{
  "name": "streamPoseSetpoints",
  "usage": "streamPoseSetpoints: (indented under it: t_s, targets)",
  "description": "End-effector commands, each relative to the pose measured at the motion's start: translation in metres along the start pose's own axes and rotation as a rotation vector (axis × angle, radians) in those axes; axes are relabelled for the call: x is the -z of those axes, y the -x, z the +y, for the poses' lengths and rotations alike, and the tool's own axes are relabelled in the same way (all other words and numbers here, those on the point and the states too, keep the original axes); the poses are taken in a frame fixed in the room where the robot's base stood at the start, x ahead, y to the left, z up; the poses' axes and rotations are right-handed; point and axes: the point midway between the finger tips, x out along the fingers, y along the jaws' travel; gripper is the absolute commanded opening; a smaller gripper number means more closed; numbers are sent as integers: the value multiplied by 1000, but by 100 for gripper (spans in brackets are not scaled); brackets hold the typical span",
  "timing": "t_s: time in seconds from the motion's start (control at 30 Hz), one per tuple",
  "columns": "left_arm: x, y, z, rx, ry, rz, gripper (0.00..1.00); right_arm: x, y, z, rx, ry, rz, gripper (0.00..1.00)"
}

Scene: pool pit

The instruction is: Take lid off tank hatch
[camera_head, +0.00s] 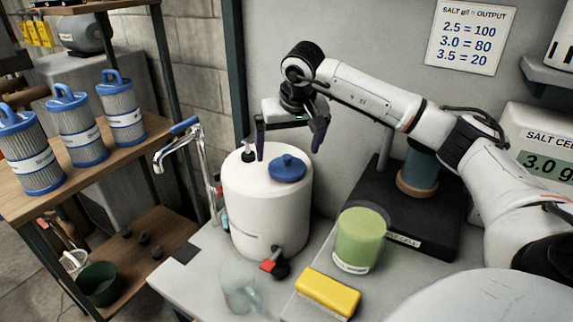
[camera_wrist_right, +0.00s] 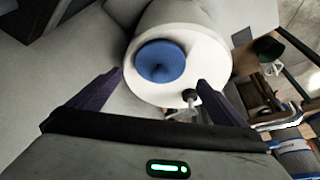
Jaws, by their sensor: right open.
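The white tank (camera_head: 266,215) stands upright on the grey bench. Its blue lid (camera_head: 287,167) sits on the tank top, toward the right side, with a small raised knob. A black fitting (camera_head: 248,153) stands at the left of the top. My right gripper (camera_head: 289,151) is open and empty above the tank, with its fingers pointing down. In the right wrist view the blue lid (camera_wrist_right: 160,62) lies beyond and between the spread fingers (camera_wrist_right: 160,84), apart from them. The black fitting (camera_wrist_right: 190,97) shows near one fingertip. My left gripper is not in view.
A chrome tap (camera_head: 186,145) rises left of the tank. A red-handled valve (camera_head: 272,265) is at its base. A green cup (camera_head: 359,240), a yellow block (camera_head: 328,292) and a clear jug (camera_head: 240,288) stand in front. Filter cartridges (camera_head: 78,125) line the left shelf.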

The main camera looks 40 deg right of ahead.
Motion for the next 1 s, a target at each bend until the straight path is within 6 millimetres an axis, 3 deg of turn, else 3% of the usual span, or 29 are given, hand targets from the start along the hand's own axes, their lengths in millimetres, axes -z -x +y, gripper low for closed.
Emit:
streamPoseSetpoints:
  t_s: [0.23,0.53,0.8,1.0]
  targets:
    - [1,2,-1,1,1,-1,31,1,-36,2,-1,0,-3,97]
    - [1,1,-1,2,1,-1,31,1,-41,2,-1,1,-1,97]
    - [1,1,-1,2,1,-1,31,1,-41,2,-1,1,-1,53]
    - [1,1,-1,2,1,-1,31,2,-40,2,-1,0,0,53]
